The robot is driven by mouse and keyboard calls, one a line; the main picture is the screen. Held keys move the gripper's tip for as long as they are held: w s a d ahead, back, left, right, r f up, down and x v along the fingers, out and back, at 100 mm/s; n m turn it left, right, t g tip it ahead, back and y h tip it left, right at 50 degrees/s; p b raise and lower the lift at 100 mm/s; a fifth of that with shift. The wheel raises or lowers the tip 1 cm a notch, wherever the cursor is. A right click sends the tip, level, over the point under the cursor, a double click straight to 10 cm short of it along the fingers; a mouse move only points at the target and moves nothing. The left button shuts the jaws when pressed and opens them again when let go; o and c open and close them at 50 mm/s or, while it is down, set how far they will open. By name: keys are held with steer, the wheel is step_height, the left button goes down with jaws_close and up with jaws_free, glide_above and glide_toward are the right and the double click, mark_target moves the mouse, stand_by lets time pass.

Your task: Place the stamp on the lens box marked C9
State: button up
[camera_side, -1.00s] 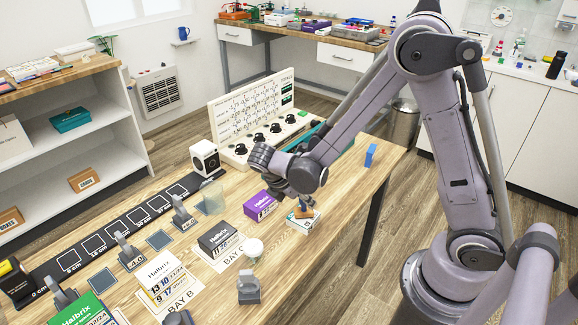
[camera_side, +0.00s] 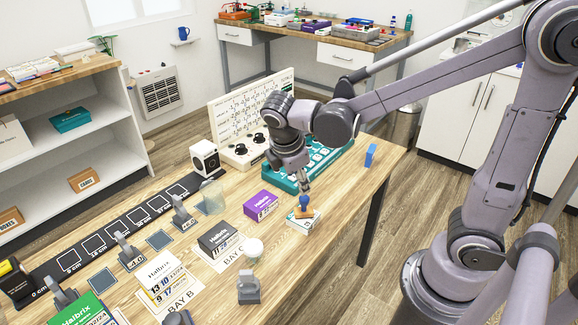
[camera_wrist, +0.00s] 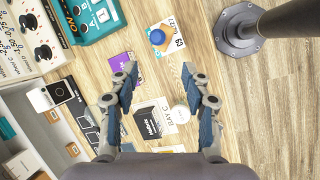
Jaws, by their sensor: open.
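The stamp (camera_side: 304,202), with a blue knob and an orange-brown base, stands upright on a small white and teal lens box (camera_side: 301,226) near the table's right edge. In the wrist view the stamp (camera_wrist: 157,37) sits on the same box (camera_wrist: 179,42), whose printed face reads C9. My gripper (camera_side: 304,186) is open and empty, just above the stamp and apart from it. In the wrist view its fingers (camera_wrist: 159,70) are spread wide, with the stamp beyond the tips.
A purple box (camera_side: 262,205) lies left of the stamp. A dark box (camera_side: 219,239) and a round white item (camera_side: 253,248) are at bay C. A blue block (camera_side: 370,155) stands at the right.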

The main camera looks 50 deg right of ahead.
steer(key=s+r+m+t+y, duration=0.3)
steer(key=s+m+t, duration=0.3)
steer(key=m, duration=0.7)
steer(key=shift+a+r+y, duration=0.4)
steer(key=shift+y, duration=0.3)
